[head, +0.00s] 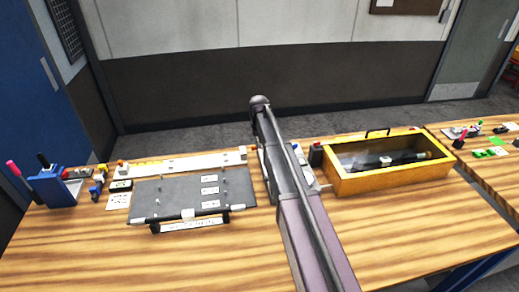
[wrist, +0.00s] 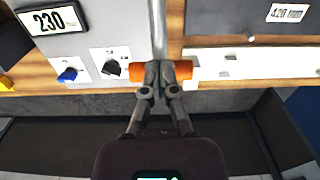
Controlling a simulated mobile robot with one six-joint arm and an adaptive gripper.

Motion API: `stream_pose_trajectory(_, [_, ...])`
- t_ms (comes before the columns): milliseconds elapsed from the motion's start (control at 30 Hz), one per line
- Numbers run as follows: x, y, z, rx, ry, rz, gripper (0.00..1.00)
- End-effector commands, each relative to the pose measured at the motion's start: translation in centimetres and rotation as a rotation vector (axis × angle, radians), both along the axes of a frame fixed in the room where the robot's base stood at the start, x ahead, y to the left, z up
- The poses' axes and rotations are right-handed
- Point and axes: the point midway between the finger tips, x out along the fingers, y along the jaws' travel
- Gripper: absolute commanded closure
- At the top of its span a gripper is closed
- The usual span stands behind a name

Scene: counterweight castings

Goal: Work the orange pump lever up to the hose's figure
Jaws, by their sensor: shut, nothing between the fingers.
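In the wrist view an orange lever grip (wrist: 183,70) lies crosswise at the end of a grey rod. My gripper (wrist: 158,70) is shut, with its fingertips over the middle of the grip and orange showing on both sides. I cannot tell whether they touch it. A display (wrist: 55,19) reading 230 is at the upper left. A card (wrist: 287,13) reading 420 mm is at the upper right. In the head view my arm hides the gripper and the lever. A dark hose-like piece (head: 408,158) lies in a yellow trough (head: 375,182).
A blue knob (wrist: 70,75) and a black knob (wrist: 113,68) sit on white plates left of the gripper. A dark board (head: 165,193) with labels and a front bar lies left of my arm. A blue holder (head: 53,187) stands far left.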

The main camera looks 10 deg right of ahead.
Motion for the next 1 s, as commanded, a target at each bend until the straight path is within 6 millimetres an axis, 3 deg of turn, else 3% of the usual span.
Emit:
stream_pose_trajectory(600, [1.3,0.0,3.4,0.0,-0.016,0.0,1.0])
stream_pose_trajectory(1000, [0.7,0.0,5.3,0.0,-0.011,0.0,1.0])
